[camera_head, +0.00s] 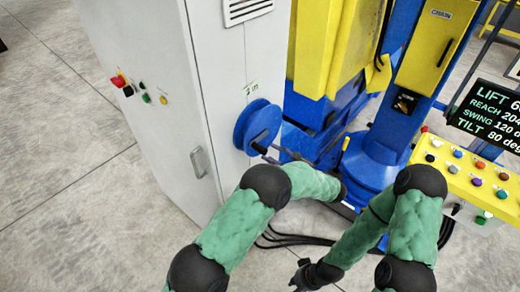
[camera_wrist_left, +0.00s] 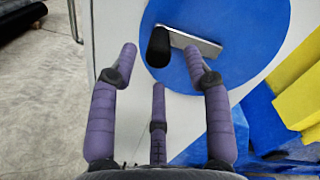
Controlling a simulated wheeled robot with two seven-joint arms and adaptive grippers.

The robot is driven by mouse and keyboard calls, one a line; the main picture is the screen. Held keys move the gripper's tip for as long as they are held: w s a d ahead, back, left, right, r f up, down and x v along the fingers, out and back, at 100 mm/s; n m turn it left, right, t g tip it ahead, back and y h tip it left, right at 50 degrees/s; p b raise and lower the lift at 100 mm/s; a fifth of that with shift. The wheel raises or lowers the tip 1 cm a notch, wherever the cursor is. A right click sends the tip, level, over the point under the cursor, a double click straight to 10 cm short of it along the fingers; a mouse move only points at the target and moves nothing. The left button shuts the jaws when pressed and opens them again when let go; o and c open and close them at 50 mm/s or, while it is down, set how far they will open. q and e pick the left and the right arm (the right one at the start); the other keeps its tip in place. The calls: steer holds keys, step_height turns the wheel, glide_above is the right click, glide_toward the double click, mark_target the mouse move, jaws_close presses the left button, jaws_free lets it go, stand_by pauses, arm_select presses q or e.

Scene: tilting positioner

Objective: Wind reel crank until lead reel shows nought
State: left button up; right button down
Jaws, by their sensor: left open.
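The blue reel (camera_head: 245,125) is mounted on the side of the grey cabinet. In the left wrist view the reel (camera_wrist_left: 240,60) carries a flat metal crank arm (camera_wrist_left: 196,41) with a black knob (camera_wrist_left: 158,47). My left gripper (camera_head: 274,155) is close in front of the reel. Its purple fingers (camera_wrist_left: 160,62) are spread, with the knob showing between the fingertips; contact cannot be told. A small label (camera_head: 251,88) above the reel appears to end in "m"; its digit is unclear. My right gripper (camera_head: 308,274) is low at the bottom, its fingers too small to read.
The cabinet (camera_head: 150,60) has a handle and several buttons. Right of the reel stands the blue and yellow machine (camera_head: 330,50). A yellow button panel (camera_head: 465,175) and a dark display (camera_head: 490,115) are at far right.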

mark_target(253, 145)
arm_select(q)
steer(key=x, duration=0.6)
jaws_close()
